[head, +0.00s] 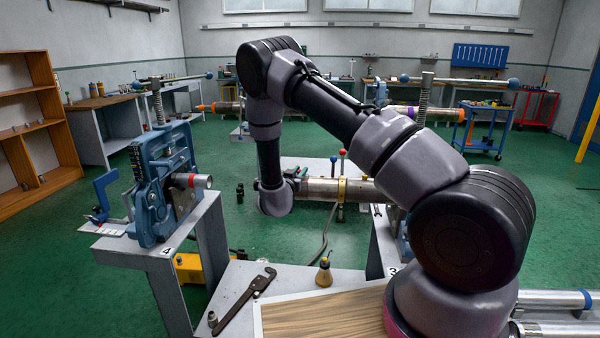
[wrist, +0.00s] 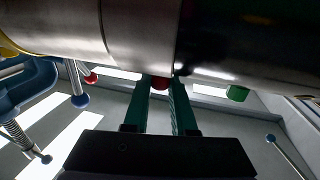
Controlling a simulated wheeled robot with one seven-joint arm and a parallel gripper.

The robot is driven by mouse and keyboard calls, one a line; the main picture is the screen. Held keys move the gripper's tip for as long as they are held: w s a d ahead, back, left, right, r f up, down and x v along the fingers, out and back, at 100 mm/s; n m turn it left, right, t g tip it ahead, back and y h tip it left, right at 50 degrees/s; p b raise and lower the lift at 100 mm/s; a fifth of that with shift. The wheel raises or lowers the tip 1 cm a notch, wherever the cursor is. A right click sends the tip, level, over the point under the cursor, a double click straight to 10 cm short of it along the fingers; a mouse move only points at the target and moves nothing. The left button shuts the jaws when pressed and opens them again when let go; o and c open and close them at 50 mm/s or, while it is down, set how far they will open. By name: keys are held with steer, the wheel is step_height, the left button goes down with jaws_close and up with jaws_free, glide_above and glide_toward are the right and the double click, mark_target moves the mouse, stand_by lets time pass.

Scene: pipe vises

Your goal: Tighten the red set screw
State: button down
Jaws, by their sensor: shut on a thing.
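The red set screw (wrist: 160,84) shows in the wrist view as a small red head on the underside of a shiny metal pipe assembly (wrist: 135,35). My gripper (wrist: 161,90) has its two green fingers on either side of the red head, shut on it. The fingers hide part of the screw, and I cannot tell how deep it sits. In the head view the pipe (head: 318,188) lies level at the end of my arm; the red screw cannot be made out there. A green screw head (wrist: 237,93) sits to the right on the same assembly in the wrist view.
A brass collar (head: 341,189) and upright rods with red (head: 342,152) and blue (head: 333,159) balls stand right of my wrist. A blue vise (head: 160,180) is on the left stand.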

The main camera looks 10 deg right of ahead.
steer(key=m+g+h, duration=0.4)
steer(key=h, duration=0.1)
steer(key=shift+a+m+g, duration=0.15)
steer(key=shift+m+g, duration=0.15)
steer(key=shift+m+g+h, duration=1.4)
steer(key=shift+m+g, duration=0.2)
steer(key=shift+g, duration=0.7)
steer(key=shift+r+g, duration=0.1)
steer(key=shift+g, duration=0.2)
steer(key=shift+w, duration=0.1)
steer(key=c, duration=0.7)
jaws_free()
steer(key=shift+c, duration=0.2)
steer(key=v, duration=1)
steer(key=shift+s+a, duration=0.2)
